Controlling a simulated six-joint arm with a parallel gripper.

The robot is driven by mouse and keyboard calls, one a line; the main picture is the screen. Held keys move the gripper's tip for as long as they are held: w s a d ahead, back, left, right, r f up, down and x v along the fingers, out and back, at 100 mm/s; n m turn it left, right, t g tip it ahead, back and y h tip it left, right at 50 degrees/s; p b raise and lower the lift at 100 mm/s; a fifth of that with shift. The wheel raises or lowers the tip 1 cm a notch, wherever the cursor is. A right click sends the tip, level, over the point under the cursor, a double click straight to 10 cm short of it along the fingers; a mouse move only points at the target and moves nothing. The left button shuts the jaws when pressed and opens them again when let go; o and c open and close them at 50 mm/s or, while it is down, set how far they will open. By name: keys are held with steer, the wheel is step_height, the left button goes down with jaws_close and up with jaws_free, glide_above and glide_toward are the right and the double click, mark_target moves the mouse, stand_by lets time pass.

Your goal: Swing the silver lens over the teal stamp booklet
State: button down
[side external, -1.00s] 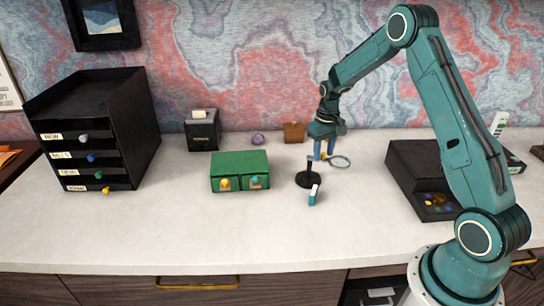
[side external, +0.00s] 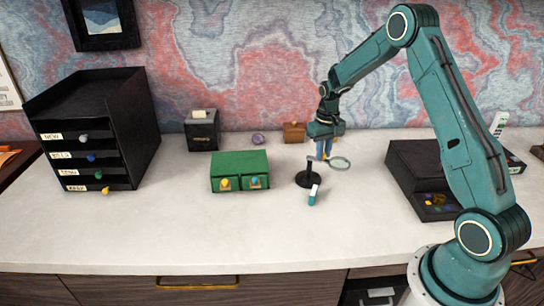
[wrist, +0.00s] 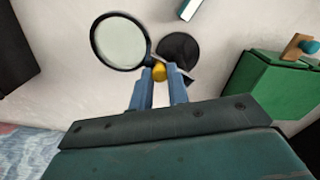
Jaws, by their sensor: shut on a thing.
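The silver lens (side external: 340,163) is a round glass in a thin rim, held out to the right of a small black stand (side external: 305,181). It also shows in the wrist view (wrist: 119,42), left of the stand's dark base. A yellow knob (wrist: 159,70) sits beside the lens rim. My gripper (side external: 323,157) is shut on the yellow knob; its blue fingers also show in the wrist view (wrist: 160,76). A small teal and white piece, seemingly the stamp booklet (side external: 313,195), lies on the desk in front of the stand, apart from the lens. The wrist view cuts it off (wrist: 190,8).
A green two-drawer box (side external: 239,164) stands left of the stand. A black open box (side external: 418,165) stands to the right. A black drawer tower (side external: 130,125), a small black box (side external: 202,138) and a brown block (side external: 294,132) stand further back. The front desk is clear.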

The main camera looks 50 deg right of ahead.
steer(key=shift+w+a+m, duration=0.15)
steer(key=shift+a+m, duration=0.6)
steer(key=shift+m, duration=1.45)
steer(key=shift+w+a+m, duration=0.1)
steer(key=shift+a+m, duration=0.65)
steer(key=shift+m, duration=1.45)
steer(key=shift+w+a+m, duration=0.15)
steer(key=shift+a+m, duration=0.6)
steer(key=shift+m, duration=1.45)
steer(key=c, duration=1.3)
jaws_free()
steer(key=shift+c, duration=0.2)
steer(key=shift+r, duration=0.15)
step_height(320, 180, up, 14)
steer(key=shift+f, duration=0.2)
